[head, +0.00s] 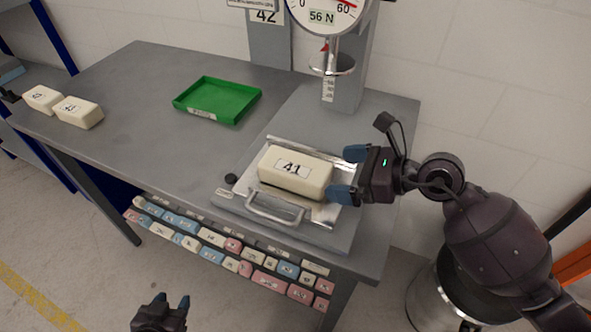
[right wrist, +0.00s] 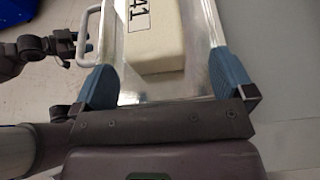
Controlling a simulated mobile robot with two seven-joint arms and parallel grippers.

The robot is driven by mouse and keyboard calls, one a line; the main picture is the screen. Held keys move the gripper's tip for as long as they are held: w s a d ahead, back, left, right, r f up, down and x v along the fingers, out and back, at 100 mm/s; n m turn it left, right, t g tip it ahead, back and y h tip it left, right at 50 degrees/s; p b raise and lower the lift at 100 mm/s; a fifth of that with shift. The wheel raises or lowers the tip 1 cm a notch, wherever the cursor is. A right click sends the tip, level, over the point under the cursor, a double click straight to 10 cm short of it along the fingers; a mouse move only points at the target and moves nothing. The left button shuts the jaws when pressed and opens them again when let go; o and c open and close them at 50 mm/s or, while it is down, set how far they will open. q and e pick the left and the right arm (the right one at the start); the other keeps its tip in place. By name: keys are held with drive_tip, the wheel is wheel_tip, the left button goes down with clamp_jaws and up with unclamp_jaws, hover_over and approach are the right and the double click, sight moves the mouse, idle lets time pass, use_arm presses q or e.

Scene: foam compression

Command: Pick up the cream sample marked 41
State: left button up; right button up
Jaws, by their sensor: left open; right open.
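The cream sample marked 41 (head: 295,172) is a rounded block lying on the metal plate of the press (head: 328,214), with its label facing up. It also shows in the right wrist view (right wrist: 155,50). My right gripper (head: 346,175) is open at the right end of the sample. In the right wrist view its two blue fingers (right wrist: 168,85) stand wide apart on either side of the plate, with the sample's end just ahead of them. I cannot tell whether they touch anything. My left gripper (head: 172,304) is open and empty, low in front of the table.
A green tray (head: 217,100) stands at the back of the grey table (head: 140,85). Two other cream blocks (head: 78,111) lie at the left end. The press has a handle (head: 275,212) in front and a round plate (head: 332,64) above. Rows of coloured blocks (head: 212,237) sit below the table's edge.

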sight(328, 174)
drive_tip(key=shift+s+x, duration=0.15)
drive_tip(key=shift+x, duration=1.25)
drive_tip(key=shift+s+x, duration=0.15)
drive_tip(key=shift+x, duration=1.25)
drive_tip(key=shift+a, duration=0.1)
drive_tip(key=shift+c, duration=0.2)
drive_tip(key=c, duration=0.9)
drive_tip(key=shift+c, duration=0.2)
drive_tip(key=shift+r, duration=0.15)
